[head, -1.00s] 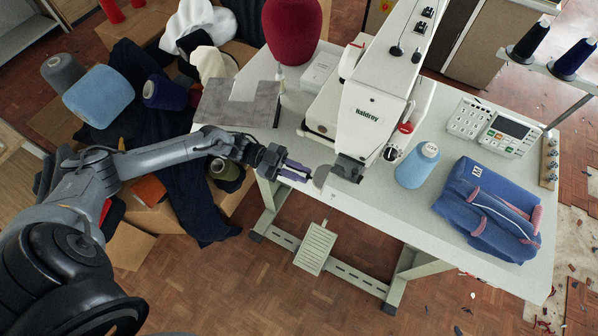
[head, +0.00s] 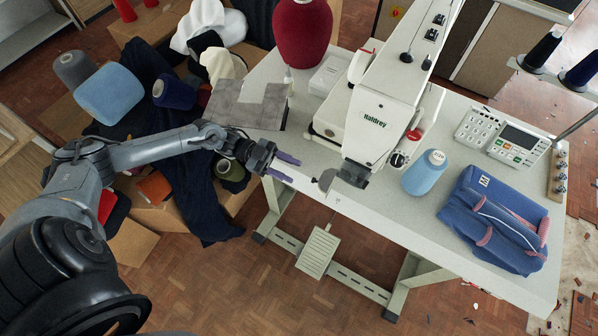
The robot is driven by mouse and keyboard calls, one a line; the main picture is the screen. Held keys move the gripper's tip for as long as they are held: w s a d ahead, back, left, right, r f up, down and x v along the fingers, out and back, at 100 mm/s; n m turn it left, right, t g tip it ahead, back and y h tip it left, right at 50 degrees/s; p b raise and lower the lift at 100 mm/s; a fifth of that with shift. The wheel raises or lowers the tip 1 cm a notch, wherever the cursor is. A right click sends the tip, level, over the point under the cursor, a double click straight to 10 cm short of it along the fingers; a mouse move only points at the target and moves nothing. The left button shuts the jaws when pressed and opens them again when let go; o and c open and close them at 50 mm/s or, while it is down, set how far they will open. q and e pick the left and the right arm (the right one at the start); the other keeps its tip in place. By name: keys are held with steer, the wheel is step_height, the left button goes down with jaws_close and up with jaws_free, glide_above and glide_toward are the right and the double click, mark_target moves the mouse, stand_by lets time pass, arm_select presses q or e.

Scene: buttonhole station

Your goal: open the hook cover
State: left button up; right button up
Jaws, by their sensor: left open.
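The buttonhole machine (head: 378,125), white and marked "Haldrey", stands on a pale table. A small grey rounded plate (head: 327,180), which looks like the hook cover, sits at the table's front edge, left of the dark part under the machine's head. I cannot tell whether it is open or shut. My left gripper (head: 296,171) is open and empty, its purple fingers spread and pointing right at the plate, with a small gap between. My right gripper is not in view.
A grey flat piece (head: 247,104) lies on the table's left end, behind my left gripper. A pedal (head: 318,252) is below. The floor in front is clear.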

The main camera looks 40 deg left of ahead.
arm_select(q)
steer(key=shift+v, duration=1.1)
